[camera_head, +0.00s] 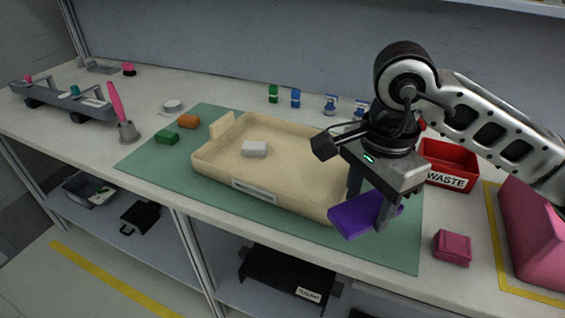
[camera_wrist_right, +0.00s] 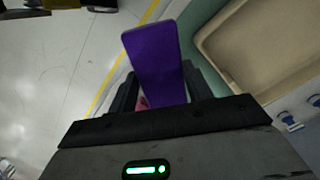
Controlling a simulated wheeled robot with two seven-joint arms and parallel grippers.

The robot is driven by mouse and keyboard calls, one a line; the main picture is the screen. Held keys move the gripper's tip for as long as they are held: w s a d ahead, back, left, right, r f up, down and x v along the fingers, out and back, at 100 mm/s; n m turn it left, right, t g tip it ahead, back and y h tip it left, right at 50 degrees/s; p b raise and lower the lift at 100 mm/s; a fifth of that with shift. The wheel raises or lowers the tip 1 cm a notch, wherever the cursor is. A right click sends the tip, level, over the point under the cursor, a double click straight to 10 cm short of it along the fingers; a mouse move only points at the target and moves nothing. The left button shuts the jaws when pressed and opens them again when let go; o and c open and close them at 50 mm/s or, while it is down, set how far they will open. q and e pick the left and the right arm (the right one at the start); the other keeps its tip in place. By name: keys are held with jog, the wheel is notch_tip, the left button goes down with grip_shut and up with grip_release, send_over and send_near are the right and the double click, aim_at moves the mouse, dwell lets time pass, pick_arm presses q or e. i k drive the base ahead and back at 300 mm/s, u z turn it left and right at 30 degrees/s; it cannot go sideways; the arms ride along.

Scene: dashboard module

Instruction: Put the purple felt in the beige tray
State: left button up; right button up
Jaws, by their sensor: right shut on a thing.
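The purple felt (camera_head: 355,216) is a flat purple block held between the fingers of my right gripper (camera_head: 368,205). The tray holds a small white block (camera_head: 254,149). My left gripper is not in view.
The green mat (camera_head: 150,155) bears the tray, a green block (camera_head: 166,137) and an orange block (camera_head: 188,121). A red waste bin (camera_head: 450,165) stands behind my right gripper. A pink block (camera_head: 453,247) sits at the right front. Stamps stand behind the tray.

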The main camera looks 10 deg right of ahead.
aim_at(293, 167)
jog(key=u, duration=1.85)
jog(key=k, duration=0.85)
jog(key=z, duration=0.8)
jog(key=i, duration=1)
